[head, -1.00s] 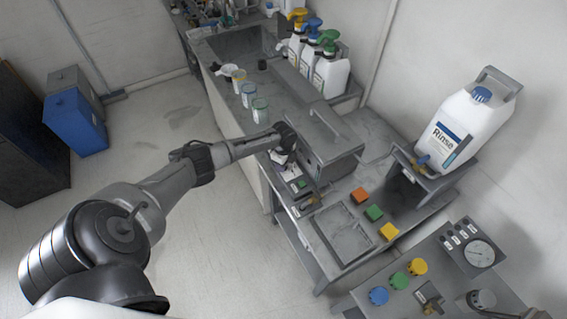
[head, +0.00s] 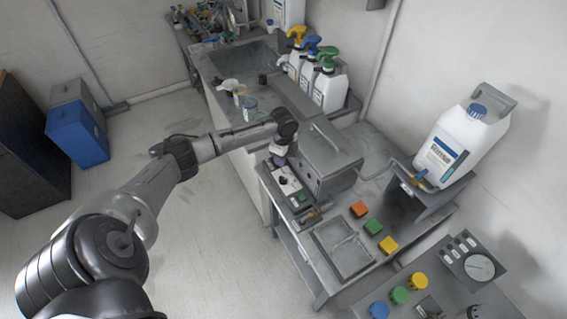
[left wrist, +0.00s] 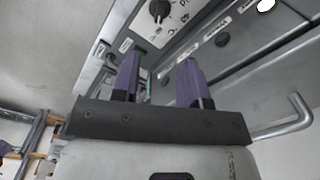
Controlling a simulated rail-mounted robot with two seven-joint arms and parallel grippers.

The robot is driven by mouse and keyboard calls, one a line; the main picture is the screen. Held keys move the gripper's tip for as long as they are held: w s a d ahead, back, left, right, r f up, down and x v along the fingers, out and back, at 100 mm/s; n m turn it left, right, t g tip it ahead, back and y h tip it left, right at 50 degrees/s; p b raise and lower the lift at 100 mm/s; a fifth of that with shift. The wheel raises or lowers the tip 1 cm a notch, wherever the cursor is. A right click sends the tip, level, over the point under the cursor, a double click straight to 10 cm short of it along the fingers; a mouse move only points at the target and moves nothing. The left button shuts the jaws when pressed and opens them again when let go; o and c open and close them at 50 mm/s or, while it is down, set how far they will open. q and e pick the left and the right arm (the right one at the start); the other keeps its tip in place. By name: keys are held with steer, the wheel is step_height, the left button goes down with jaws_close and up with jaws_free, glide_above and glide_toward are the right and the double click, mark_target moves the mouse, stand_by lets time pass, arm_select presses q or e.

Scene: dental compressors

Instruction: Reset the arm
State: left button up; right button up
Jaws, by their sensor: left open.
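My left arm comes in from the left in the head view and reaches to the grey box-shaped unit (head: 330,165) on the counter. My left gripper (head: 279,160) points down above the control panel (head: 290,188) at the unit's left side. In the left wrist view the two purple fingers of the left gripper (left wrist: 159,80) are apart with nothing between them. A panel with a black knob (left wrist: 159,10) and printed labels lies beyond the fingertips. My right gripper is not in view.
Orange, green and yellow blocks (head: 373,226) lie beside a grey tray (head: 342,249). A white Rinse jug (head: 462,140) stands on a raised stand at right. A gauge panel (head: 480,267) sits at lower right.

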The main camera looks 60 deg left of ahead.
arm_select(q)
steer(key=shift+r, duration=0.6)
stand_by(0.3)
